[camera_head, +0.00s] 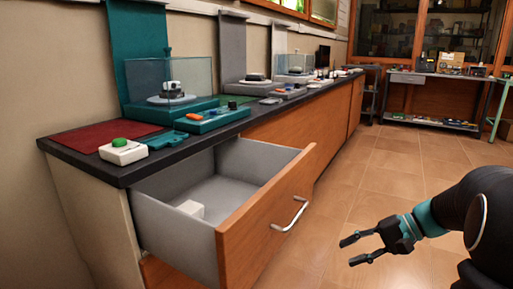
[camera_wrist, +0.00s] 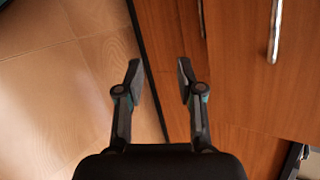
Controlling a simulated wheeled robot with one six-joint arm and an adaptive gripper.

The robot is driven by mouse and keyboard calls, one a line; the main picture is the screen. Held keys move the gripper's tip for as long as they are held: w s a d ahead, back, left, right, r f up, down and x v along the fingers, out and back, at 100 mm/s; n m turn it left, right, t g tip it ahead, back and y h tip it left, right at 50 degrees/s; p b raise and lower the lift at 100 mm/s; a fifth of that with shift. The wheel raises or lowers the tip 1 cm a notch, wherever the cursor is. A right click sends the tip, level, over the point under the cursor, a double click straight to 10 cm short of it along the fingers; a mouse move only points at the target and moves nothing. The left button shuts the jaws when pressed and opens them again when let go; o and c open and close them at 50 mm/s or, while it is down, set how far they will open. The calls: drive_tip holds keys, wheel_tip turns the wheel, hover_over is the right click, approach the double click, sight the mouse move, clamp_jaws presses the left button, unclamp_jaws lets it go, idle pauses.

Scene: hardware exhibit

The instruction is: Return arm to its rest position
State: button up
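My gripper (camera_head: 354,250) is at the lower right in the head view, in the air over the tiled floor, to the right of the open drawer. Its two dark fingers are spread apart with nothing between them. In the wrist view my gripper (camera_wrist: 158,72) also shows open and empty, with the floor and wooden cabinet fronts behind it. My arm comes in from the right edge of the head view; most of it is out of the picture.
A wooden drawer (camera_head: 262,222) stands pulled out from the counter, with a small white block (camera_head: 190,208) inside. The dark countertop (camera_head: 140,165) holds a white box with a green button (camera_head: 122,150) and display stands. The floor (camera_head: 385,180) between counter and back table (camera_head: 430,76) is clear.

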drive_tip(key=s+a+n+h+p, duration=0.2)
drive_tip(key=s+h+p, duration=0.1)
drive_tip(key=s+h, duration=0.65)
drive_tip(key=s+a+r+n+t+h+p, duration=0.1)
drive_tip(key=s+a+r+n+t+p, duration=0.2)
drive_tip(key=s+a+r, duration=0.3)
wheel_tip(320, 180, up, 3)
drive_tip(key=s+n+p, duration=0.1)
drive_tip(key=s, duration=0.1)
drive_tip(key=shift+s+n+t, duration=0.3)
drive_tip(key=shift+s+n, duration=0.1)
